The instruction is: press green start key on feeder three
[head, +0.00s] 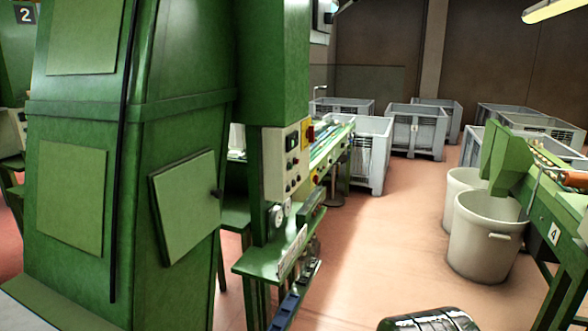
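A large green machine (175,110) fills the left and middle of the head view. A beige control panel (276,165) is fixed to its right part. The panel carries a dark switch or display, several small dark knobs or keys, and a red button on a yellow plate (309,133). I cannot single out a green start key at this size. No number three shows on this machine.
A green ledge (262,262) with gauges and small parts juts out below the panel. White bins (486,240) stand by the right table, and grey crates (417,130) stand at the back. The reddish floor (375,235) between machine and bins is clear.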

